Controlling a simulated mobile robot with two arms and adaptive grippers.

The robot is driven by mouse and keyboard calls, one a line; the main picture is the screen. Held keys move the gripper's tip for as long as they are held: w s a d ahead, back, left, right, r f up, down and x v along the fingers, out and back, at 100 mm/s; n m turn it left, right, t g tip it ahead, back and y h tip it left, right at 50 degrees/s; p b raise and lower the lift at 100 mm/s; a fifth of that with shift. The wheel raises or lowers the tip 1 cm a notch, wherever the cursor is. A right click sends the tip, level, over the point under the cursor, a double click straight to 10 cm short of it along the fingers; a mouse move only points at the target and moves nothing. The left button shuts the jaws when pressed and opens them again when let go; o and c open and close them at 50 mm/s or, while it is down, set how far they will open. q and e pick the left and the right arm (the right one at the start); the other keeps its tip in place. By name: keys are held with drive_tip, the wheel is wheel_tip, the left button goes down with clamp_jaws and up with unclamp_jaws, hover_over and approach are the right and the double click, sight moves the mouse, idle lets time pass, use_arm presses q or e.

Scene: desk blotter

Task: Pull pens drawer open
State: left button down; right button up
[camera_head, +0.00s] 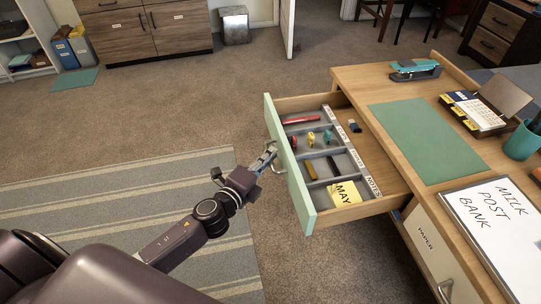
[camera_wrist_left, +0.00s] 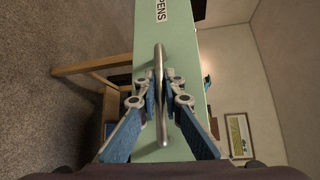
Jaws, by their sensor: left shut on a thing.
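The pens drawer (camera_head: 289,172) is pulled far out of the desk; its pale green front faces left. My left gripper (camera_head: 267,158) is at the outer side of this front, shut on the metal handle. In the left wrist view the two fingers (camera_wrist_left: 157,103) close around the upright-looking handle bar (camera_wrist_left: 160,75), and the front panel (camera_wrist_left: 188,55) carries a PENS label (camera_wrist_left: 162,10). Inside the drawer a grey divided tray (camera_head: 327,152) holds a red item, small coloured pieces, dark and yellow sticks and a yellow MAY note pad (camera_head: 345,193). My right gripper is out of view.
The desk top holds a green blotter (camera_head: 425,139), a teal stapler (camera_head: 415,70), a calendar (camera_head: 473,111), a teal cup (camera_head: 523,142) and a whiteboard (camera_head: 505,235). A PAPER drawer (camera_head: 430,250) below is shut. The rug (camera_head: 130,205) and floor left of the drawer are clear.

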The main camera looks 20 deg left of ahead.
use_arm(q)
drive_tip(key=c, duration=2.3)
unclamp_jaws()
drive_tip(key=shift+c, duration=0.2)
drive_tip(key=shift+s, duration=0.1)
drive_tip(key=s+a+r, duration=0.1)
drive_tip(key=s, duration=1)
drive_tip(key=shift+s+a+r, duration=0.3)
drive_tip(key=shift+s+a, duration=0.05)
